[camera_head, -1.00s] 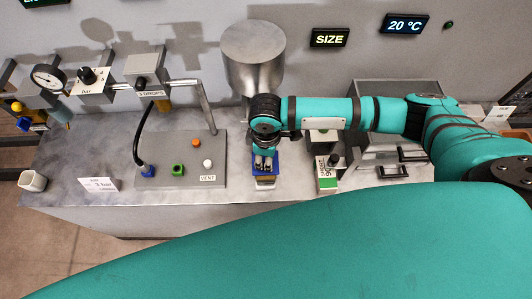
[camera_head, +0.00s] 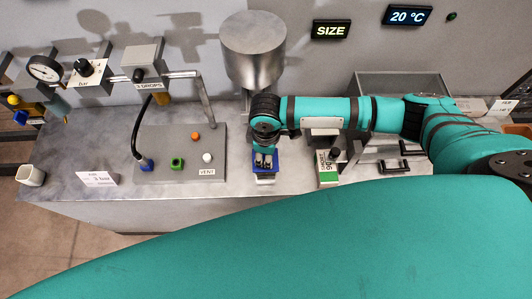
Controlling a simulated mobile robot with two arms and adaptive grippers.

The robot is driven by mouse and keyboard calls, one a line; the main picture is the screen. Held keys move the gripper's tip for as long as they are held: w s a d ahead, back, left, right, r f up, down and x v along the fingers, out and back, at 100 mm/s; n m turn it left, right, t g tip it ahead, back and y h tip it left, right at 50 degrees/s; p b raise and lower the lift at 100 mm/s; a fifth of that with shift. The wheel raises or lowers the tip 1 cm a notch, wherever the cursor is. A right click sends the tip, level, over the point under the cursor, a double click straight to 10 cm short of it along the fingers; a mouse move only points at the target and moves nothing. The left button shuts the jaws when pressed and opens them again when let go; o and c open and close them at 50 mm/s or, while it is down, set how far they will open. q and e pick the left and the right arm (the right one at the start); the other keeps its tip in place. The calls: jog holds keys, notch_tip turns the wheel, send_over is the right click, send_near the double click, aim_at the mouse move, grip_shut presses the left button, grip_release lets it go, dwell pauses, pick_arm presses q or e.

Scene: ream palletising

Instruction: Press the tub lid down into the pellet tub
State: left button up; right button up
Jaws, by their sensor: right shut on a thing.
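My right gripper (camera_head: 264,162) points down over the front of the bench, below the steel cylinder. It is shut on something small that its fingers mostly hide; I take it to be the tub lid. A blue piece (camera_head: 274,168) shows around the fingertips, with a small pale part (camera_head: 265,181) just below it. These seem to belong to the pellet tub and its lid, but they are too small to tell apart or to show how the lid sits. My left gripper is out of view.
The steel cylinder (camera_head: 253,60) stands close behind the gripper. A grey panel with buttons (camera_head: 180,155) lies to the left. A white and green box (camera_head: 327,168) stands close on the right. A white cup (camera_head: 31,175) stands at the far left.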

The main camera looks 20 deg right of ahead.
jog(key=shift+f+b, duration=0.4)
jog(key=shift+f, duration=0.5)
jog(key=o, duration=1)
jog(key=shift+c, duration=0.2)
jog(key=shift+r+p, duration=0.55)
jog(key=shift+p, duration=0.3)
jog(key=shift+r+p, duration=0.45)
jog(key=shift+p, duration=0.35)
jog(key=shift+r, duration=0.5)
